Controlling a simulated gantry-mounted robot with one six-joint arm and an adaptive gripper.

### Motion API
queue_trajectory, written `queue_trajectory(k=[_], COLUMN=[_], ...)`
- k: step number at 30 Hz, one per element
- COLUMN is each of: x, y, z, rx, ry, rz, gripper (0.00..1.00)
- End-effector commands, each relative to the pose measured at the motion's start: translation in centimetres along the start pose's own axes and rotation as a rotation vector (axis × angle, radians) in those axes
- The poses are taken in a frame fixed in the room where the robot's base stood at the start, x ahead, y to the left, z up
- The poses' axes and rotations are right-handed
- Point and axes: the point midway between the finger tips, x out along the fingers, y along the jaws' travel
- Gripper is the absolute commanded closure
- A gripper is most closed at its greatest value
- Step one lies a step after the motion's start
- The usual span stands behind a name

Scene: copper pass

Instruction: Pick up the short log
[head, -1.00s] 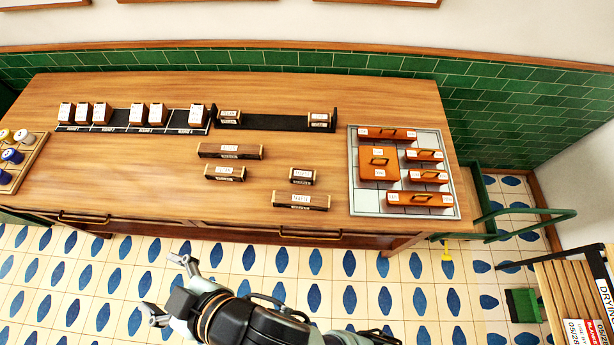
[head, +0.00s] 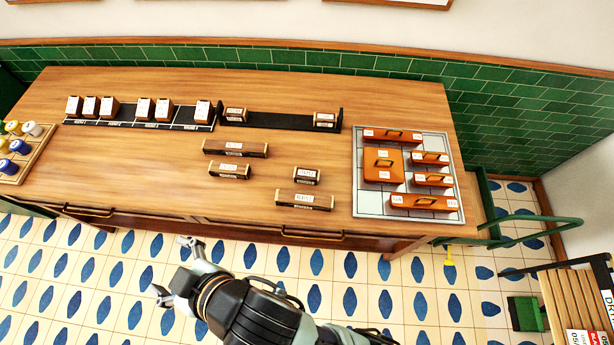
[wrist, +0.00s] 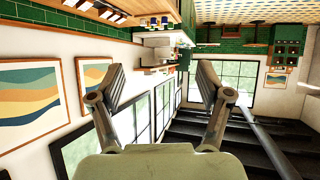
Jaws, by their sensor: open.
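Several dark-ended wooden logs with white labels lie on the wooden table in the head view. The shortest loose one (head: 306,175) lies right of the middle. A slightly longer log (head: 229,170) lies to its left. Two long logs lie nearby, one behind at the left (head: 235,149) and one in front (head: 304,201). I cannot read the labels. My gripper (head: 173,266) is open and empty over the tiled floor, in front of the table's near edge and apart from all logs. In the wrist view its fingers (wrist: 160,85) are spread, with no log between them.
A black rack (head: 278,121) at the table's back holds small labelled logs at its ends. Left of it, labelled blocks (head: 163,109) stand in a row. A pale tray (head: 369,205) with orange pieces lies at the right. A wooden board (head: 37,150) with coloured knobs is at the far left.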

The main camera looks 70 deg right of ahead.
Motion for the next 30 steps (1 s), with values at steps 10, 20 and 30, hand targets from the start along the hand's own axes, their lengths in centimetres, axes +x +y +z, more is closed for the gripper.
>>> queue_trajectory(k=[10, 20, 30], x=[8.9, 3.4, 5.5], y=[31.0, 40.2, 39.7], z=[20.0, 27.8, 29.4], rx=[-0.160, -0.157, -0.159], ry=[-0.579, -0.653, -0.653], rz=[-0.026, -0.198, -0.196], gripper=[0.23, 0.23, 0.23])
